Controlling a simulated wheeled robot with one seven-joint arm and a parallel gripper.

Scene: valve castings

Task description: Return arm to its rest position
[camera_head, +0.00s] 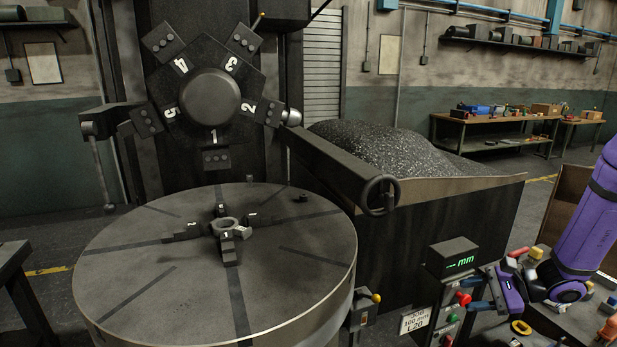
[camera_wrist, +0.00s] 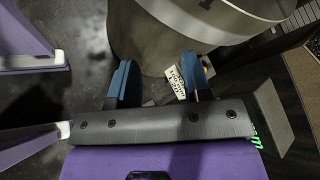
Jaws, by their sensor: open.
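My gripper (camera_head: 474,294) shows in the camera_head view at the lower right, at the end of my purple arm. Its two blue fingers are apart with nothing between them, close to the small control box with the green "mm" display (camera_head: 459,262). In the camera_wrist view my gripper (camera_wrist: 158,65) is also open and empty. Beyond its fingers are the side of the round machine table (camera_wrist: 150,40) and a white label (camera_wrist: 180,84).
A five-sided turret (camera_head: 210,98) hangs above. A chip bin (camera_head: 450,215) stands behind the control box. A bench with loose items (camera_head: 560,325) lies beneath my arm.

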